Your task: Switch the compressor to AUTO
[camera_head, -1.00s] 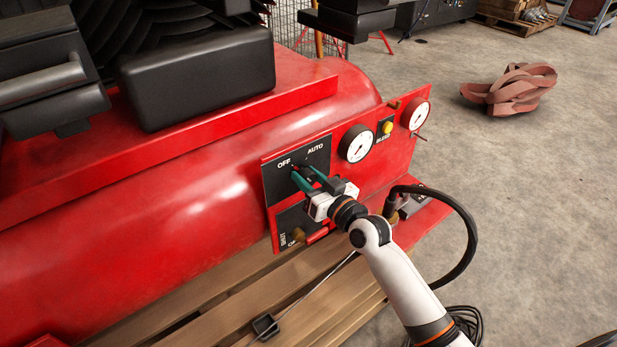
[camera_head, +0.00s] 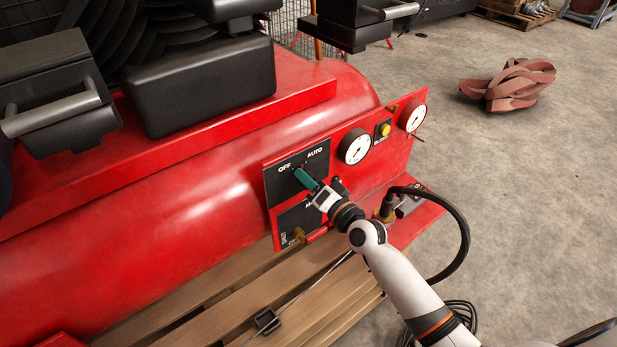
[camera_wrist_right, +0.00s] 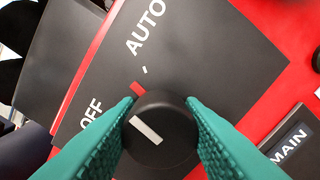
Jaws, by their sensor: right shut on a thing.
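The compressor (camera_head: 190,205) is a red tank with a red control panel. The selector plate (camera_head: 283,188) is black, with OFF at left and AUTO at right. In the right wrist view, the black round knob (camera_wrist_right: 168,112) has a white line slanting towards upper left, on the OFF side. A red mark (camera_wrist_right: 138,89) shows by its upper edge, between the OFF label (camera_wrist_right: 92,112) and the AUTO label (camera_wrist_right: 146,27). My right gripper (camera_head: 303,178) is shut on the knob, one green finger on each side. My left gripper is out of view.
Two white gauges (camera_head: 355,146) and a yellow button (camera_head: 385,129) are at the panel's right. A black hose (camera_head: 460,225) loops beside my right arm. Wooden slats (camera_head: 220,300) lie below the tank.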

